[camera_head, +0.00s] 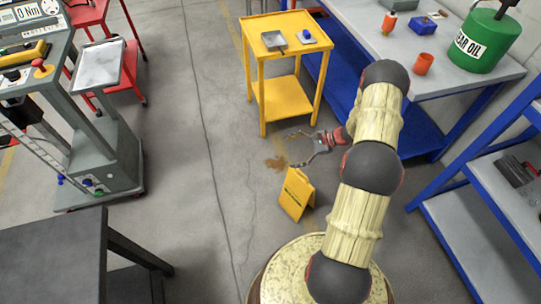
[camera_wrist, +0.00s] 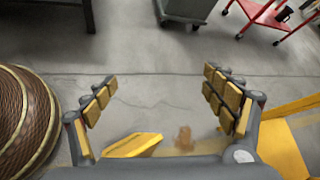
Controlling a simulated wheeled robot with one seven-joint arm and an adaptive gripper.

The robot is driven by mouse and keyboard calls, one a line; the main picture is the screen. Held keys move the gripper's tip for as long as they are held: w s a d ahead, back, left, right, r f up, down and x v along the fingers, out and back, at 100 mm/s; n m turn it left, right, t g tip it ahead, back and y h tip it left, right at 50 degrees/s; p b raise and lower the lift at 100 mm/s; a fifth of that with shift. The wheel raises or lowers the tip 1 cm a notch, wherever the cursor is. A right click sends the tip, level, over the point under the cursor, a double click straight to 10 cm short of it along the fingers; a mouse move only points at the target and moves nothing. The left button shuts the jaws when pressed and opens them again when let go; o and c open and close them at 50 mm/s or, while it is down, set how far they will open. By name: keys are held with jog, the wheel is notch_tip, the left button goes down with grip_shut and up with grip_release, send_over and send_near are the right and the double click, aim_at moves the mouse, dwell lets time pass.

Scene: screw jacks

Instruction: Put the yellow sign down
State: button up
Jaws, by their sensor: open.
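The yellow sign (camera_head: 297,193) stands on the grey floor as a tent shape, in front of the yellow cart and beside a brown stain. My gripper (camera_head: 301,149) is open and empty, above the floor near the stain and beyond the sign in the head view. In the wrist view my gripper (camera_wrist: 172,95) has its fingers spread wide with only floor between the tips. Part of the yellow sign (camera_wrist: 133,145) shows low in that view, behind the fingertips near the palm. I cannot tell whether the palm touches it.
A yellow cart (camera_head: 284,70) with a small tray on top stands just beyond my gripper. A blue-framed workbench (camera_head: 440,77) is at the right, holding a green oil can (camera_head: 486,40). A brown stain (camera_head: 276,162) marks the floor.

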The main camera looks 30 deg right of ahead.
jog(key=s+a+r+n+g+h, duration=0.1)
jog(key=s+a+r+n+g, duration=0.2)
jog(key=a+r, duration=0.5)
jog(key=s+a+r+n+h, duration=0.2)
jog(key=a+r+n, duration=0.3)
jog(key=r, duration=0.7)
jog(key=s+a+r+n+g+h, duration=0.1)
jog(key=s+a+r+n+g, duration=0.2)
jog(key=a+r, duration=0.45)
jog(key=s+a+r+n+t+h, duration=0.2)
jog(key=s+r+n, duration=0.2)
jog(key=s+r, duration=0.4)
jog(key=s+a+r+n+t+h, duration=0.2)
jog(key=s+r+n+t+h, duration=0.1)
jog(key=s+r+n, duration=0.2)
notch_tip(320, 180, up, 4)
jog(key=s, duration=0.2)
jog(key=shift+s+n, duration=0.3)
jog(key=shift+s, duration=0.1)
jog(key=shift+r, duration=0.15)
notch_tip(320, 180, up, 3)
jog(key=p, duration=0.3)
jog(key=shift+r, duration=0.2)
jog(key=shift+f, duration=0.1)
